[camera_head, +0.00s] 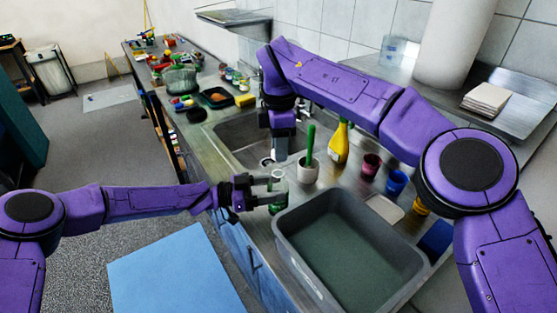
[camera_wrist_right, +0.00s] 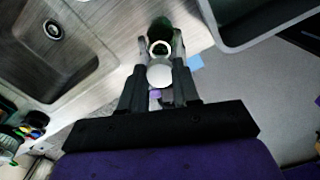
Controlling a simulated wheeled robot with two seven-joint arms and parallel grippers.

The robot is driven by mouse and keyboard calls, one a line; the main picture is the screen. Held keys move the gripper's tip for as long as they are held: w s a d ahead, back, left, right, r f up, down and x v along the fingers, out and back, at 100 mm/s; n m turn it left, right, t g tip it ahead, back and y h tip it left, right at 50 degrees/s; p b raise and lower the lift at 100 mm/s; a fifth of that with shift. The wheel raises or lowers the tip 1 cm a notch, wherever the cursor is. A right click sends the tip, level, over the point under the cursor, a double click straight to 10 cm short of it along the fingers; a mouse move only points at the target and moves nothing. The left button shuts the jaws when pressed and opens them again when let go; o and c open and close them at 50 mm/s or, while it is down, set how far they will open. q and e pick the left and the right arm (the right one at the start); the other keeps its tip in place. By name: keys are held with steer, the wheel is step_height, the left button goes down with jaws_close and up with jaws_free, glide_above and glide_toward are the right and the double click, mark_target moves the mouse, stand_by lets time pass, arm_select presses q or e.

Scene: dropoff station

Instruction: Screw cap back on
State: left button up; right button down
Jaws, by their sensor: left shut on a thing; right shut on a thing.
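A green bottle (camera_head: 277,207) is upright in my left gripper (camera_head: 275,192), which is shut on it beside the counter's front edge. In the right wrist view, the bottle's dark green body (camera_wrist_right: 158,29) shows beyond the fingers, with a pale ring-shaped mouth (camera_wrist_right: 160,47). My right gripper (camera_head: 277,160) points down from above, close over the bottle's top. It is shut on a round white cap (camera_wrist_right: 160,75), seen between its fingers (camera_wrist_right: 160,68). The cap appears apart from the mouth in the right wrist view; the exact gap cannot be told.
A large grey bin (camera_head: 293,249) stands on the counter just right of the bottle. A white pot with a green brush (camera_head: 307,172) and a yellow bottle (camera_head: 340,143) stand behind. The sink (camera_head: 235,133) lies further back left. Open floor lies left of the counter.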

steer(key=shift+f, duration=0.85)
steer(key=shift+f, duration=0.85)
steer(key=shift+f, duration=0.6)
steer(key=m, duration=1.6)
steer(key=shift+s+a, duration=0.1)
steer(key=shift+s, duration=0.1)
